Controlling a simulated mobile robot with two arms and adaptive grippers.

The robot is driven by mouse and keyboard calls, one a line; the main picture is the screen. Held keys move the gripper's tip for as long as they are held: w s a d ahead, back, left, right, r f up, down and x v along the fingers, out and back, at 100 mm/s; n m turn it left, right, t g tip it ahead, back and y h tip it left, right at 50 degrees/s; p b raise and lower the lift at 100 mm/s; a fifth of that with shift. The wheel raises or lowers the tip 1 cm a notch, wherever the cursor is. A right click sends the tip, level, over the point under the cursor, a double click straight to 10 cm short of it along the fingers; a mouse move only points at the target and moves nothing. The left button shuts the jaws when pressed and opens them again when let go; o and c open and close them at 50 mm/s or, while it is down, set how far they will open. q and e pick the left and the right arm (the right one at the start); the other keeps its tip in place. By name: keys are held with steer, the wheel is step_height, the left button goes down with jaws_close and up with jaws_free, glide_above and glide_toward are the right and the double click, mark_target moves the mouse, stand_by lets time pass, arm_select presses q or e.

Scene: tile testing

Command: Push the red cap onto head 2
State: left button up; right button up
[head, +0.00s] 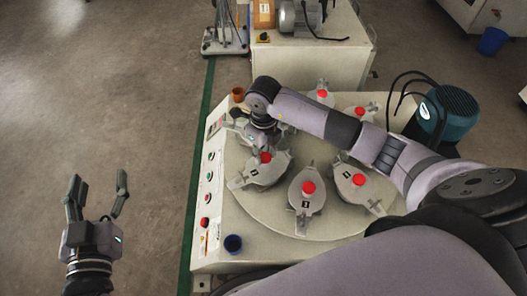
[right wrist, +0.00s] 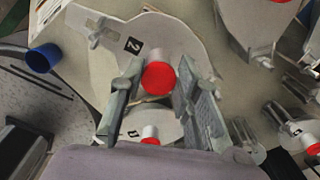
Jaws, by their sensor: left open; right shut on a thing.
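Head 2 (head: 262,173) is a grey metal piece on the round turntable, near its left edge; its "2" label shows in the right wrist view, on head 2 (right wrist: 105,22). The red cap (right wrist: 158,78) sits at the middle of head 2, between my right fingers; it also shows in the head view (head: 265,157). My right gripper (right wrist: 158,70) is shut on this cap, one finger on each side. I cannot tell how far down the cap sits. My left gripper (head: 96,197) is open and empty, over the floor left of the machine.
Several other heads with red caps stand around the turntable (head: 243,214), including head 3 (head: 306,203). Head 1 (right wrist: 170,127) is close to my right gripper. A teal motor (head: 449,112) stands right.

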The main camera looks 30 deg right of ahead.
arm_select(q)
steer(key=shift+s+a+f+g, duration=0.15)
steer(key=shift+f+g, duration=0.15)
steer(key=shift+f, duration=0.25)
arm_select(e)
steer(key=shift+f, duration=0.1)
stand_by(1.2)
arm_select(q)
steer(key=shift+d+r, duration=0.2)
steer(key=shift+r, duration=0.35)
arm_select(e)
steer(key=shift+f, duration=0.25)
arm_select(q)
steer(key=shift+w+r+t, duration=0.25)
steer(key=shift+r+t, duration=0.35)
arm_select(e)
steer(key=shift+f, duration=0.15)
arm_select(q)
steer(key=shift+s+f, duration=0.1)
steer(key=shift+f, duration=0.1)
arm_select(e)
steer(key=shift+f, duration=0.1)
arm_select(q)
steer(key=shift+r, duration=0.35)
arm_select(e)
steer(key=shift+f, duration=0.15)
